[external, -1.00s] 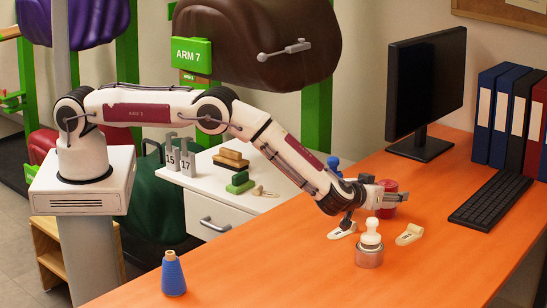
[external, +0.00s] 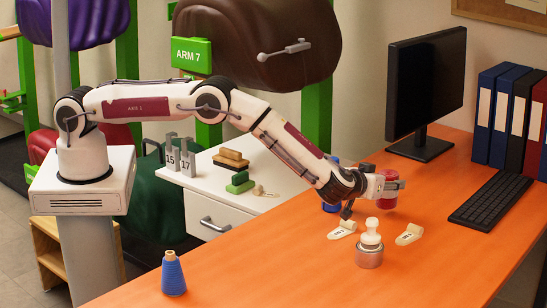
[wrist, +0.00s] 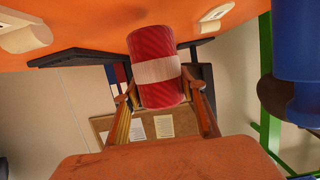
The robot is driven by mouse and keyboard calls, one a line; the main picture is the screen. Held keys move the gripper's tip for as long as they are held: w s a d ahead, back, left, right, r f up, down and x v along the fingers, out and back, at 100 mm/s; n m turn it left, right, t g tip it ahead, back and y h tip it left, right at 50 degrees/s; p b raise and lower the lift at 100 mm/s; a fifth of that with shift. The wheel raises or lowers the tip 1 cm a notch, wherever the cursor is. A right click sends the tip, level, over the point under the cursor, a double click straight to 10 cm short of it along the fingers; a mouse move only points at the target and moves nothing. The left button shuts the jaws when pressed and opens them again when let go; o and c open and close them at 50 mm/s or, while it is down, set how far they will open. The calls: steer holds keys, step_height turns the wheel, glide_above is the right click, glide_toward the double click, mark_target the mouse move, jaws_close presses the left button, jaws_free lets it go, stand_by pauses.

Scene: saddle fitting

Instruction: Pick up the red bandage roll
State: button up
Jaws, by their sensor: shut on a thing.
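The red bandage roll (wrist: 152,50) with a pale band sits between my two fingers in the wrist view, gripped from both sides. In the external view the red roll (external: 388,202) shows partly behind my gripper (external: 394,186), over the back part of the orange desk. My gripper, also in the wrist view (wrist: 160,92), is shut on the roll. The roll appears a little above the desk, though its underside is hard to make out.
A blue roll (external: 331,207) stands close left of my gripper. A metal cup with a pale knobbed object (external: 370,246) and two beige tags (external: 342,230) (external: 409,235) are in front. A monitor (external: 425,90) and keyboard (external: 490,200) are right. A blue cone (external: 173,275) stands front left.

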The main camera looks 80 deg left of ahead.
steer(key=shift+r, duration=3.55)
